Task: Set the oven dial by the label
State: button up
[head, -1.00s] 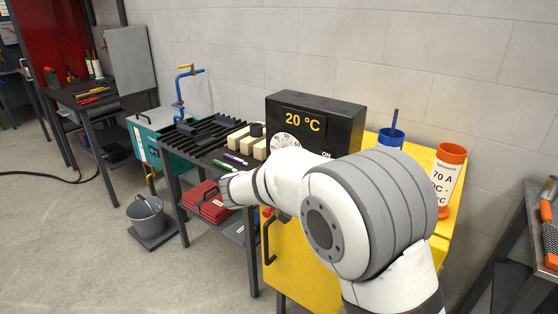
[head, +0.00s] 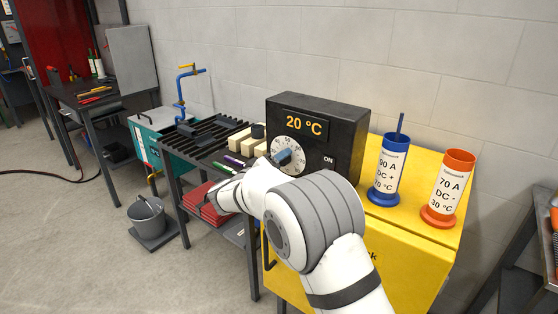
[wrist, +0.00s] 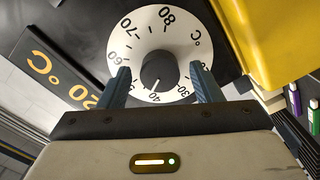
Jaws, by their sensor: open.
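The black oven (head: 345,115) stands on the yellow cabinet and its display reads 20 °C. Its white dial (head: 290,143) has a black knob (wrist: 158,70), whose white pointer line points down near the 40 mark in the wrist view. My gripper (wrist: 158,72) is open, with one finger on each side of the knob, in front of the dial face; contact cannot be told. A blue canister (head: 388,175) holds a rod, and its label reads 90 A, DC +, and a temperature I cannot read surely. An orange canister (head: 447,190) is labelled 70 A, DC -, 30 °C.
The yellow cabinet top (head: 412,205) has free room around the canisters. Left of the oven, a slatted bench (head: 200,140) carries pale blocks and markers (head: 235,160). Red cases (head: 212,205) lie on its shelf. A grey bucket (head: 147,215) stands on the floor.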

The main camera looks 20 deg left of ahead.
jog(key=shift+w, duration=0.3)
jog(key=c, duration=1)
